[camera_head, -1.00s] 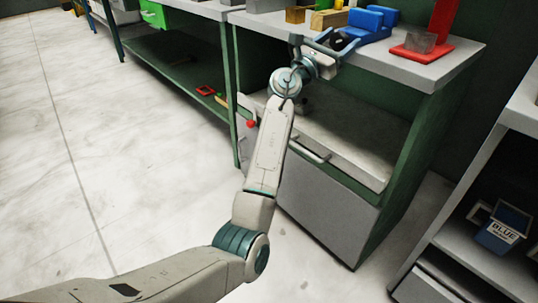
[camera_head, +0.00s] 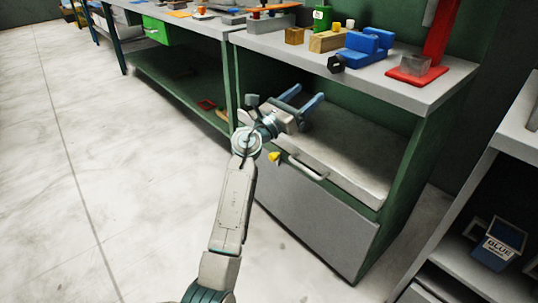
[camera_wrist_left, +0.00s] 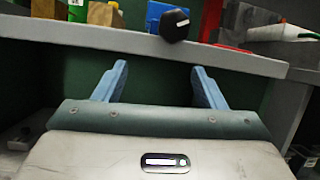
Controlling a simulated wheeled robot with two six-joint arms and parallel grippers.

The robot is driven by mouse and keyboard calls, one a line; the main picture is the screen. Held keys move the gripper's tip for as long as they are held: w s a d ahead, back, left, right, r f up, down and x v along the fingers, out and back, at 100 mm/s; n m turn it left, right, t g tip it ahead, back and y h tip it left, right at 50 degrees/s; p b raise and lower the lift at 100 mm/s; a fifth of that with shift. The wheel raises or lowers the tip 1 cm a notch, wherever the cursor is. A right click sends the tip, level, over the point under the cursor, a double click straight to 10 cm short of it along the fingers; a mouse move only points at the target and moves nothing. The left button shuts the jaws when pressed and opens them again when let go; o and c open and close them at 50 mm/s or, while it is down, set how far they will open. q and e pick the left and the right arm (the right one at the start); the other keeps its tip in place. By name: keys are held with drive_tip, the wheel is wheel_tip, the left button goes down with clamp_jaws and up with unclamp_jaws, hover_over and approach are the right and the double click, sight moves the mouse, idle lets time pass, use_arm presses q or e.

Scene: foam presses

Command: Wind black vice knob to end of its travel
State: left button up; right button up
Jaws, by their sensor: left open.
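The black vice knob (camera_head: 336,63) sits at the front of the blue vice (camera_head: 364,47) on the grey bench top, near its front edge. In the left wrist view the dark knob (camera_wrist_left: 174,25) shows above and between my fingers, with part of the blue vice behind it. My left gripper (camera_head: 306,100) is open and empty. It is below the bench top, in front of the open shelf space, apart from the knob. Both blue fingers (camera_wrist_left: 161,82) point toward the bench in the wrist view. My right gripper is not in view.
The bench top's front edge (camera_wrist_left: 130,42) lies above my left fingers. A red press (camera_head: 420,72) with a clear block stands right of the vice. Wooden blocks (camera_head: 327,41) are to its left. A drawer with a handle (camera_head: 308,167) is below my gripper.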

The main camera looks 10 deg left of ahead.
use_arm(q)
drive_tip(key=s+a+f+n+y+p, duration=0.1)
drive_tip(key=a+f+n+y+p, duration=0.3)
drive_tip(key=f+n+p, duration=0.3)
drive_tip(key=s+a+f+n+y+p, duration=0.2)
drive_tip(key=a+f+n+y+p, duration=0.2)
drive_tip(key=f+n+p, duration=0.3)
drive_tip(key=shift+a+f+n+y+p, duration=0.15)
drive_tip(key=shift+f+n+y+p, duration=0.2)
drive_tip(key=shift+f+n, duration=2.85)
drive_tip(key=shift+f+m, duration=0.3)
